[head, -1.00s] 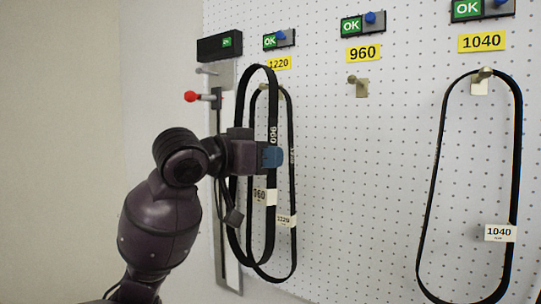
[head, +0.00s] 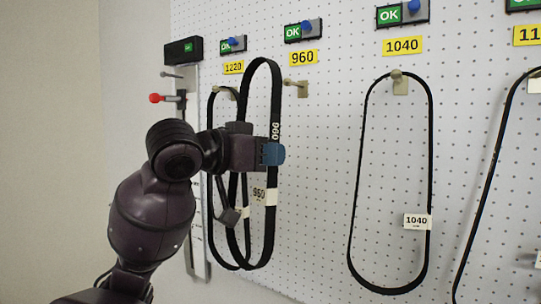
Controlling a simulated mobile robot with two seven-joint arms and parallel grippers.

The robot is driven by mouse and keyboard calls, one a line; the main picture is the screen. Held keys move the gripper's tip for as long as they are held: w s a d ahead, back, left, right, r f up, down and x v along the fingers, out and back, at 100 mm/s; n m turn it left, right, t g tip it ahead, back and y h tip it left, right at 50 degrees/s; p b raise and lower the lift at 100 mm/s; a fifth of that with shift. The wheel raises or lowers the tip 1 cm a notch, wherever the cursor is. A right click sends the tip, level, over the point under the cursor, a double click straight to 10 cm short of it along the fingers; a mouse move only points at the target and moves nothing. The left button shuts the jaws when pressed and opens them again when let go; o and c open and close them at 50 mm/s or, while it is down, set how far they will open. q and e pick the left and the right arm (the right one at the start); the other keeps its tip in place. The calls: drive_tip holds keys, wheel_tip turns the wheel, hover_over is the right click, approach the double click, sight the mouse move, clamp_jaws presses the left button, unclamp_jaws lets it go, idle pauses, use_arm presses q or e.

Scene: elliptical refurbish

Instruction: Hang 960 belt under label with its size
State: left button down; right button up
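My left gripper (head: 270,153) is shut on the black 960 belt (head: 276,100), on its right strand. The belt hangs upright in a long loop in front of the pegboard, with "960" printed on it and a white 960 tag (head: 263,196). The yellow 960 label (head: 303,57) is on the board, up and right of the belt. The 960 hook (head: 298,84) below that label is empty. The belt's top is left of this hook and apart from it in the picture. My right gripper is not in view.
The 1220 belt (head: 211,135) hangs on its hook under the 1220 label (head: 233,67), partly behind the held belt. The 1040 belt (head: 430,150) hangs to the right, with another belt (head: 490,185) beyond. A red-tipped gauge (head: 155,98) stands at left.

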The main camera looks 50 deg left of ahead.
use_arm(q)
drive_tip(key=shift+w+d+r, duration=0.15)
drive_tip(key=shift+d, duration=0.3)
drive_tip(key=shift+w+a, duration=0.1)
drive_tip(key=shift+a, duration=0.25)
drive_tip(key=w+a+f+b, duration=0.1)
drive_tip(key=w+a+f, duration=0.1)
drive_tip(key=w, duration=0.8)
drive_tip(key=shift+w+a+f+b, duration=0.15)
drive_tip(key=shift+a+f+b, duration=0.2)
drive_tip(key=shift+a, duration=0.15)
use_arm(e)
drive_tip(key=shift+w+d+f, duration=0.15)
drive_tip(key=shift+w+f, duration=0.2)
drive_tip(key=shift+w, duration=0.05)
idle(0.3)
use_arm(q)
drive_tip(key=shift+f, duration=0.1)
idle(0.6)
